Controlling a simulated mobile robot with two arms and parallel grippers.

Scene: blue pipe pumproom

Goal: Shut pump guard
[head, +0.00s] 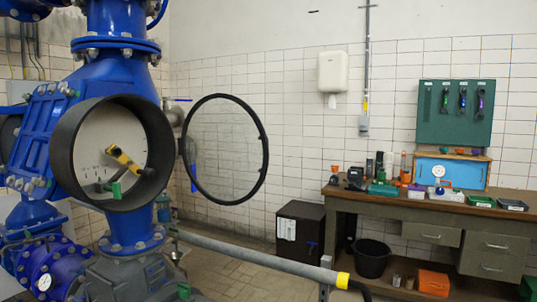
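The pump guard (226,150) is a round clear cover with a black rim. It stands swung open on the right of a round black housing (66,160), on the hinge side. The housing is set on the large blue pump pipe (125,77), and its front is uncovered. Inside are a pale dial face, a yellow lever (124,158) and a small green part (116,190). Neither of my grippers shows in the head view.
A grey rail (250,255) with a yellow end crosses the lower middle. At right is a workbench (400,205) with tools and a blue box (451,173).

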